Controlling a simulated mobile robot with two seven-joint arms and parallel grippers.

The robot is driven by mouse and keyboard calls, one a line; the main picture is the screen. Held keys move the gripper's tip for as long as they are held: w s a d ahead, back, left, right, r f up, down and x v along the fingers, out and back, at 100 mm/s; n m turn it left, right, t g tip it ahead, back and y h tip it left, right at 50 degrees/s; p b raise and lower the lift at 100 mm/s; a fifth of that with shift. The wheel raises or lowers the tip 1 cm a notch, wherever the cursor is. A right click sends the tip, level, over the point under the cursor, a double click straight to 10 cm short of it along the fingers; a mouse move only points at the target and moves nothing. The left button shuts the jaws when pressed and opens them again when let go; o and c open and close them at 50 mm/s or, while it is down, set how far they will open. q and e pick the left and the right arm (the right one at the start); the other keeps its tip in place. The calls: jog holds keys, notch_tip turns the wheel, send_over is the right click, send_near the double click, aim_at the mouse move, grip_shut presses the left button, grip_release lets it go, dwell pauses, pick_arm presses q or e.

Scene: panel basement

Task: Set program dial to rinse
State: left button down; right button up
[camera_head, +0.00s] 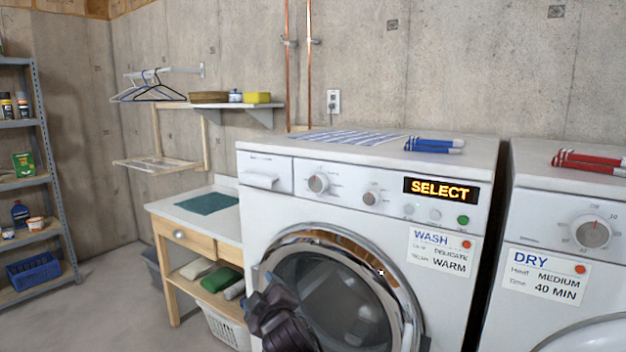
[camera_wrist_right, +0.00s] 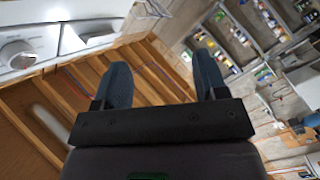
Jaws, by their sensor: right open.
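The washing machine (camera_head: 265,215) stands in the middle of the head view. Its panel has a larger dial (camera_head: 318,183) at left and a smaller dial (camera_head: 371,198) to its right; their markings are too small to read. The display (camera_head: 440,190) reads SELECT. My right gripper (camera_head: 270,292) is in front of the lower left of the round door (camera_head: 335,300), below the panel and apart from both dials. In the right wrist view its two blue-grey fingers (camera_wrist_right: 163,82) are spread with nothing between them. My left gripper is not in view.
A WASH card (camera_head: 440,250) reads DELICATE and WARM. The dryer (camera_head: 535,205) stands at right with its own dial (camera_head: 590,232). A wooden table (camera_head: 190,240) with a drawer and a laundry basket (camera_head: 225,325) stand left of the washer.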

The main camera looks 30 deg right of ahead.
jog(key=w+d+r+n+g+h+p, duration=0.1)
jog(key=w+r+h, duration=0.15)
jog(key=r, duration=0.45)
jog(key=w+d+r+n+h+p, duration=0.1)
jog(key=w+d+r+h, duration=0.15)
jog(key=r, duration=0.45)
jog(key=n+g+h, duration=0.4)
jog(key=g+h, duration=0.3)
jog(key=h, duration=0.1)
send_near(315, 185)
jog(key=shift+y, duration=0.3)
jog(key=x, duration=0.8)
jog(key=shift+s+r+p, duration=0.1)
jog(key=shift+r+p, duration=0.1)
jog(key=shift+p, duration=0.2)
jog(key=shift+w+d, duration=0.35)
jog(key=shift+d, duration=0.25)
jog(key=shift+m, duration=0.3)
jog(key=c, duration=0.6)
